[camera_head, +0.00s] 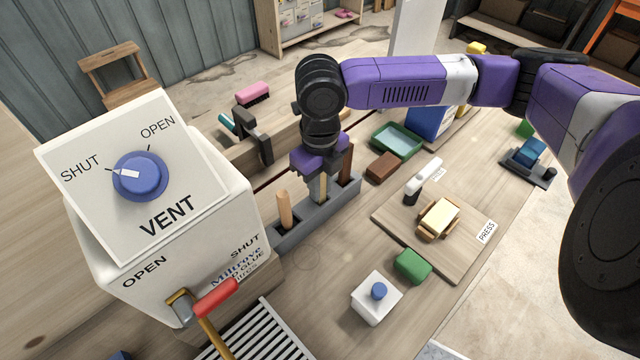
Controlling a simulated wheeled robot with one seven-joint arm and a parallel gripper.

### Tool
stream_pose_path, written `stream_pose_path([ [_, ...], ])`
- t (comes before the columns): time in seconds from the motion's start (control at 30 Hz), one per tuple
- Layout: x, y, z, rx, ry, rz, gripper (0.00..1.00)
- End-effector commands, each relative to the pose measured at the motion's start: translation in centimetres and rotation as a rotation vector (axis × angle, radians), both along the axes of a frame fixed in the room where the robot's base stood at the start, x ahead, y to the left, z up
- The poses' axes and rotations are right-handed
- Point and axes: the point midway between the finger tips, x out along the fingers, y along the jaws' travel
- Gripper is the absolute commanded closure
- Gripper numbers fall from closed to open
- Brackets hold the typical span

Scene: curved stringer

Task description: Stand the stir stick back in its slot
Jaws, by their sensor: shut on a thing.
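My gripper (320,172) points down over the grey slotted rack (318,227) in the middle of the view. It is shut on a pale wooden stick (317,190), which looks like the stir stick. The stick is close to upright, and its lower end meets the middle of the rack in the picture. I cannot tell whether that end is inside a slot or just above it. My gripper hides the stick's upper part.
A tan wooden handle (284,211) stands in the rack's near-left end, and a dark brown one (347,164) stands toward the far-right end. The white vent box (165,215) is close on the left. A press board (452,262) lies to the right.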

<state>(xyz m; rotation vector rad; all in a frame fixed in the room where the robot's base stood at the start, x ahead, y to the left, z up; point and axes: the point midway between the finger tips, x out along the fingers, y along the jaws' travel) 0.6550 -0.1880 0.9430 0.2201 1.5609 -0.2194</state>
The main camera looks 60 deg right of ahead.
Motion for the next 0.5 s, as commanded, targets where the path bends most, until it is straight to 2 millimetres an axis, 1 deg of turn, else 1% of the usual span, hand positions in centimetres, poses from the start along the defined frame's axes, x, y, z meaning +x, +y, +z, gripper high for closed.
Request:
stream_pose_path([
  [0.2, 0.00, 0.00, -0.48, 0.000, 0.000, 0.000, 1.00],
  [0.23, 0.01, -0.01, -0.39, 0.000, 0.000, 0.000, 0.76],
  [0.33, 0.01, -0.01, -0.37, 0.000, 0.000, 0.000, 0.56],
  [0.5, 0.01, -0.01, -0.36, 0.000, 0.000, 0.000, 0.56],
])
